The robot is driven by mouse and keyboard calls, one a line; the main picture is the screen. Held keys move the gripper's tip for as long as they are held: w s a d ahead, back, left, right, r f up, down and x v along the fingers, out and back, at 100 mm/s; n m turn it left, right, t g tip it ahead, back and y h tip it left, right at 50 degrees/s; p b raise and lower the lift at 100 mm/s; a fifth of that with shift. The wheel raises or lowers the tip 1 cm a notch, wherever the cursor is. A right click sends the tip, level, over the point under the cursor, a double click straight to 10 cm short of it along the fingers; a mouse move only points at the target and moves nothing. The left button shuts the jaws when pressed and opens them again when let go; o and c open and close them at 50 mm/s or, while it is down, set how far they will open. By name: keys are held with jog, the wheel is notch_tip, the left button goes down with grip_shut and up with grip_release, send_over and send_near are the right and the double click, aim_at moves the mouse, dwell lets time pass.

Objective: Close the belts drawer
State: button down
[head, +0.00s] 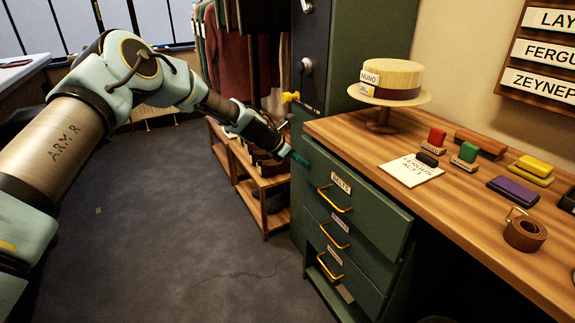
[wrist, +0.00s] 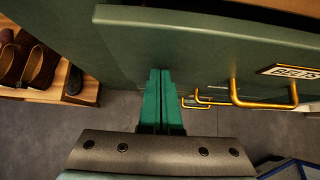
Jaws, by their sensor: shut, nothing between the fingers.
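The belts drawer (head: 375,207) is the top drawer of the green cabinet under the wooden counter, with a BELTS label and a brass handle (head: 334,200). Its front seems to stand out a little past the fronts below; how far is hard to tell. The wrist view shows the drawer front (wrist: 200,45) across the top, with its label and handle (wrist: 265,100) at right. My gripper (head: 301,160) is shut and empty at the drawer's left end, away from the handle. In the wrist view its green fingers (wrist: 160,75) reach the front's lower edge; I cannot tell whether they touch.
More brass-handled drawers lie below. The counter (head: 335,125) holds a straw hat (head: 400,75), a paper, coloured blocks and a rolled belt (head: 525,234). A wooden shoe rack (head: 265,183) and hanging clothes stand left of the cabinet. The floor (head: 180,220) in front is clear.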

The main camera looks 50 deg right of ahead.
jog(key=shift+s+d, duration=0.2)
jog(key=shift+d, duration=0.35)
jog(key=shift+s+d, duration=0.2)
jog(key=shift+d, duration=0.35)
jog(key=shift+d+r, duration=0.1)
jog(key=shift+s+d+r, duration=0.1)
jog(key=shift+s, duration=0.05)
jog(key=shift+w+a, duration=0.2)
jog(key=shift+a, duration=0.05)
jog(key=w+a+r+b, duration=0.1)
jog(key=w+a+r, duration=0.3)
jog(key=a, duration=0.6)
notch_tip(320, 180, up, 3)
jog(key=shift+a+f, duration=0.15)
jog(key=shift+a, duration=0.05)
jog(key=shift+a, duration=0.1)
